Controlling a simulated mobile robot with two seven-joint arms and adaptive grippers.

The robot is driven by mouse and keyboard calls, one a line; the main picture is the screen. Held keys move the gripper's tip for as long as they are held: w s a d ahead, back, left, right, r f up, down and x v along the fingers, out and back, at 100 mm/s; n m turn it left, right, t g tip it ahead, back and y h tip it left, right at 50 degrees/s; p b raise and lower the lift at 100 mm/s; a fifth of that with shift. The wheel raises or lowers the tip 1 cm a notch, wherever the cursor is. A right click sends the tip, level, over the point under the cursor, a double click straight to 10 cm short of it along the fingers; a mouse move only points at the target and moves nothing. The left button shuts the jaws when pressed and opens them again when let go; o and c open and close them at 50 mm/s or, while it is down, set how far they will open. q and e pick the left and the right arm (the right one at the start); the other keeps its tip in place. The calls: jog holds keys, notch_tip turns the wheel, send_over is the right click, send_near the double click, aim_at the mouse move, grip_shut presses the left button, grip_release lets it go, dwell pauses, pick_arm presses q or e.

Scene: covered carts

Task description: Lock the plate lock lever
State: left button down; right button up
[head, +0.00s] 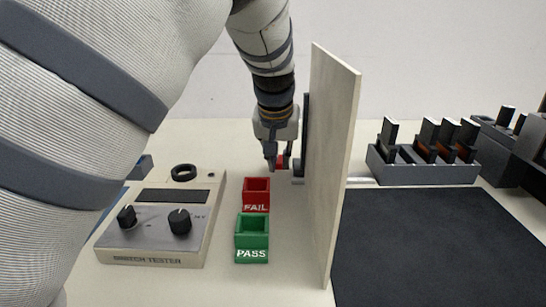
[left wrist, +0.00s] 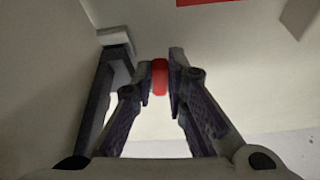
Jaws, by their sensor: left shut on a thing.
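My left gripper (head: 281,165) is at the left face of an upright pale plate (head: 335,150), beside a dark vertical bracket (head: 306,130). In the left wrist view its two fingers (left wrist: 160,78) are shut on a small red piece (left wrist: 160,76), which looks like the lever's grip. The red piece also shows between the fingers in the head view (head: 280,161). How the red piece joins the bracket is hidden by the gripper. My right gripper is not in view.
A switch tester (head: 160,225) stands at left. A red FAIL bin (head: 256,208) and a green PASS bin (head: 251,254) stand between it and the plate. Right of the plate are a dark mat (head: 430,240) and a grey rack (head: 425,172) holding several switches.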

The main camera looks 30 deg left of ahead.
pick_arm(q)
jog(key=shift+d, duration=0.15)
jog(key=c, duration=1.6)
grip_release()
